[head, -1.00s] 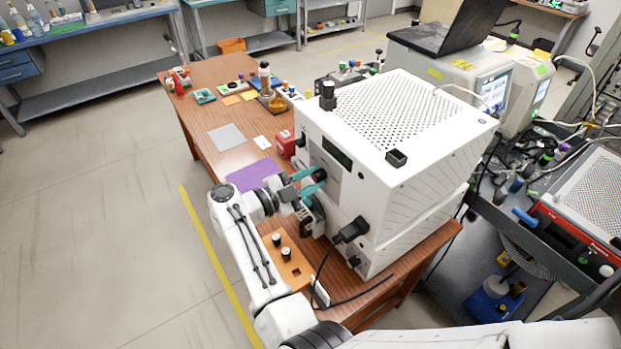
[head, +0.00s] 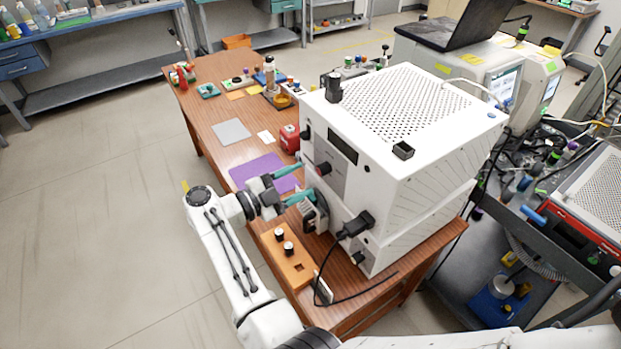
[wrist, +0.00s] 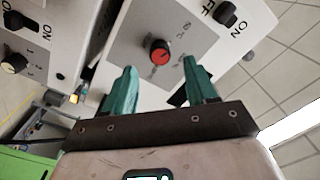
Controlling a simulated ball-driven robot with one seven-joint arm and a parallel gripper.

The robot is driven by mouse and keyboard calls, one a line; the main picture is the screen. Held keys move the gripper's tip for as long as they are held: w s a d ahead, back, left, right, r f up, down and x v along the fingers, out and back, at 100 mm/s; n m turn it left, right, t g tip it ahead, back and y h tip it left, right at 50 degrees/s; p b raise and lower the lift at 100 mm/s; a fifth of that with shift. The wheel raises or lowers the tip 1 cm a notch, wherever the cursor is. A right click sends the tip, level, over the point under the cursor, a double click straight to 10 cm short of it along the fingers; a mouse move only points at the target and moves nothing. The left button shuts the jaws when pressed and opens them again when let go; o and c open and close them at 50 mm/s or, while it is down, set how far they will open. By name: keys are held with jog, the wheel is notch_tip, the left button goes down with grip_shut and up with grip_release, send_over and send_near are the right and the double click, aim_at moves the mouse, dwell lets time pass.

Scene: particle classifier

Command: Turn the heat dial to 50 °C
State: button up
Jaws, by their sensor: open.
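The heat dial (wrist: 160,52) is a round black knob with a red face on the grey front panel (wrist: 143,29) of the white box-shaped machine (head: 345,185). In the head view the dial (head: 323,168) shows on the machine's near side. The dial's markings are too small to read, so I cannot tell its setting. My gripper (wrist: 160,67) has two teal fingers, open and empty. In the wrist view the dial lies just beyond and between the fingertips, apart from them. In the head view my gripper (head: 306,180) is a little left of the panel.
Black switches marked ON and OFF (wrist: 228,14) sit near the dial. A black plug with a cable (head: 357,224) sticks out of the machine's side. An orange block with black knobs (head: 287,256) and a purple mat (head: 262,172) lie on the wooden table (head: 207,112).

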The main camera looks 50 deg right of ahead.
jog(key=b+v, duration=0.1)
jog(key=v, duration=0.4)
jog(key=shift+w+a+b, duration=0.15)
jog(key=shift+a+b, duration=0.15)
jog(key=shift+a, duration=0.05)
